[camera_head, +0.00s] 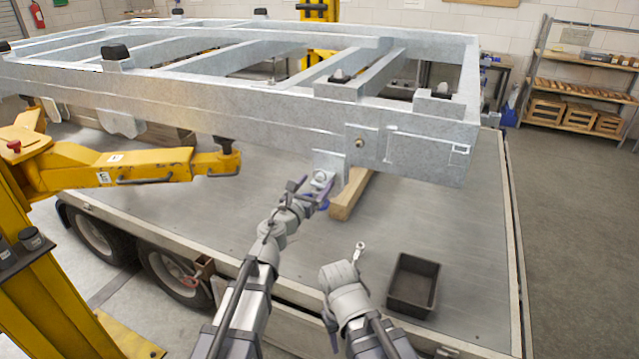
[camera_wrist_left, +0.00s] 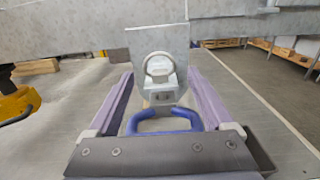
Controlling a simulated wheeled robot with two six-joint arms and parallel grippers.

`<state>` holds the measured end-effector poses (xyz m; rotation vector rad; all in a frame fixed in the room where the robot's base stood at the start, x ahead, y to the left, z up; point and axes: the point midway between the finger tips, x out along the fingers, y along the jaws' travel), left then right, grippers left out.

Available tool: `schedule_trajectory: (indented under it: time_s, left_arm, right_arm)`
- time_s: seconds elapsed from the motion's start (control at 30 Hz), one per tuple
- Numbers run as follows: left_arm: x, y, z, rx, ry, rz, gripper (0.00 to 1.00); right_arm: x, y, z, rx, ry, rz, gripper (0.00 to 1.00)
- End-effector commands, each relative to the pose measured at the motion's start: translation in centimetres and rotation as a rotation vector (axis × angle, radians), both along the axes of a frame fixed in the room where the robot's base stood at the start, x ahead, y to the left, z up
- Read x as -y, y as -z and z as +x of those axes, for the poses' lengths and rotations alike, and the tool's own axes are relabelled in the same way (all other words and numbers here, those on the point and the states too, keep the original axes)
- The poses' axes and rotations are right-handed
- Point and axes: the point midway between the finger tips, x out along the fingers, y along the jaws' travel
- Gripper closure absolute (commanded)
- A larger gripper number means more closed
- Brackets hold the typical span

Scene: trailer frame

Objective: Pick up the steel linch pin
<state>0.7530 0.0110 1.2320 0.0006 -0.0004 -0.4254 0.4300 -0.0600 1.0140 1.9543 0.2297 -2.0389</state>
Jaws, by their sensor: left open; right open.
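A steel ring, apparently the linch pin (camera_wrist_left: 160,66), sits with a small block in front of a metal bracket (camera_wrist_left: 158,40) under the frame; it also shows in the head view (camera_head: 320,178). A blue looped handle (camera_wrist_left: 166,116) lies below it, between my left gripper's purple fingers. My left gripper (camera_head: 313,190) is open, its fingers on either side of the ring and apart from it. My right gripper (camera_head: 345,278) is low in the middle of the head view; its fingers are mostly hidden by its wrist.
A silver ring-ended piece (camera_head: 359,250) is just beyond my right gripper. A dark open bin (camera_head: 414,285) stands right of it on the grey bed. A wooden beam (camera_head: 350,195) lies behind the bracket. The galvanised frame (camera_head: 420,150) is overhead; a yellow lift arm (camera_head: 130,165) is left.

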Motion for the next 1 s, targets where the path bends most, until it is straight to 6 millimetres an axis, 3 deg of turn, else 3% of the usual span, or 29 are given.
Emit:
schedule_trajectory:
  time_s: [0.13, 0.4, 1.0]
  left_arm:
    - [1.0, 0.0, 2.4, 0.0, -0.001, -0.001, 0.15]
    - [1.2, 0.0, 2.7, -0.001, -0.001, 0.0, 0.15]
    - [1.2, 0.0, 2.7, -0.001, -0.001, 0.0, 0.81]
  right_arm:
    - [0.0, 0.0, 0.0, 0.0, 0.0, 0.0, 0.5]
    - [0.0, 0.0, 0.0, 0.0, 0.0, 0.0, 0.5]
    - [0.0, 0.0, 0.0, 0.0, 0.0, 0.0, 0.5]
